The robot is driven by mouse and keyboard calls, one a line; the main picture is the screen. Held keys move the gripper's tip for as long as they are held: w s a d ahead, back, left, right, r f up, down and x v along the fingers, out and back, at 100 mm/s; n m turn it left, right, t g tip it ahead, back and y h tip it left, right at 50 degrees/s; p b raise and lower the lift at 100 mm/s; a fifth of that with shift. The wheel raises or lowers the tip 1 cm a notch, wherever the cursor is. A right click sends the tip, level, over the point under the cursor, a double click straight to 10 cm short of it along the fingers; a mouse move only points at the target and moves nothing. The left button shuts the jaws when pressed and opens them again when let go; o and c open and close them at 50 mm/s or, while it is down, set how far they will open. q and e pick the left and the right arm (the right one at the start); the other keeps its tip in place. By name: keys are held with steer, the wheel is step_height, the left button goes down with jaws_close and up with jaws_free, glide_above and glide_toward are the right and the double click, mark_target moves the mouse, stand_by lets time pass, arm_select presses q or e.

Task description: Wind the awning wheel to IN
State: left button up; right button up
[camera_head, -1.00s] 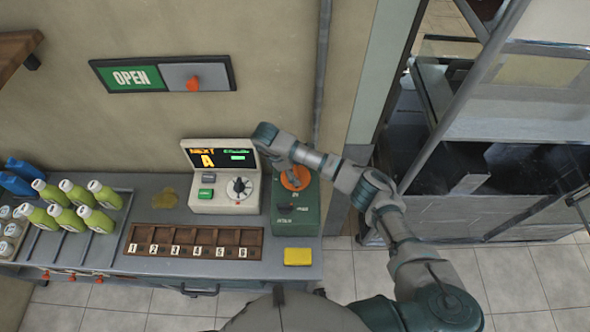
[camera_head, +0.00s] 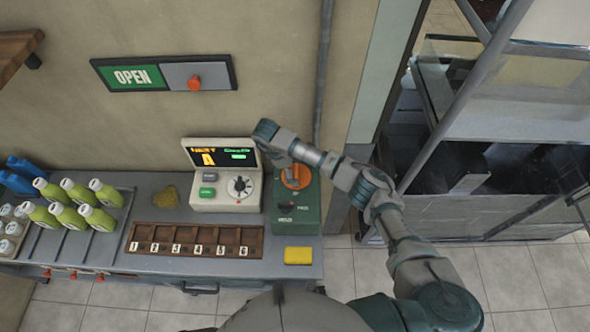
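An orange wheel (camera_head: 297,177) sits on top of a green box (camera_head: 295,222) at the right end of the counter, partly covered by my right arm. Small lettering shows on the box below the wheel, too small to read surely. My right arm reaches in from the right, and its wrist bends over the wheel. My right gripper (camera_head: 290,174) is over or at the wheel, mostly hidden by its own wrist. I cannot tell whether its fingers touch the wheel or are open or shut. My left gripper is out of view.
Left of the box stands a cream machine (camera_head: 226,182) with a screen and dial. A numbered wooden tray (camera_head: 195,240), a yellow block (camera_head: 298,256) and green bottles (camera_head: 60,215) are on the counter. An OPEN sign (camera_head: 137,77) hangs on the wall. A glass-and-metal frame stands right.

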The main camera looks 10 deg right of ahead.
steer(key=shift+r, duration=0.2)
steer(key=v, duration=1.1)
steer(key=shift+a+r, duration=0.2)
steer(key=shift+a, duration=0.1)
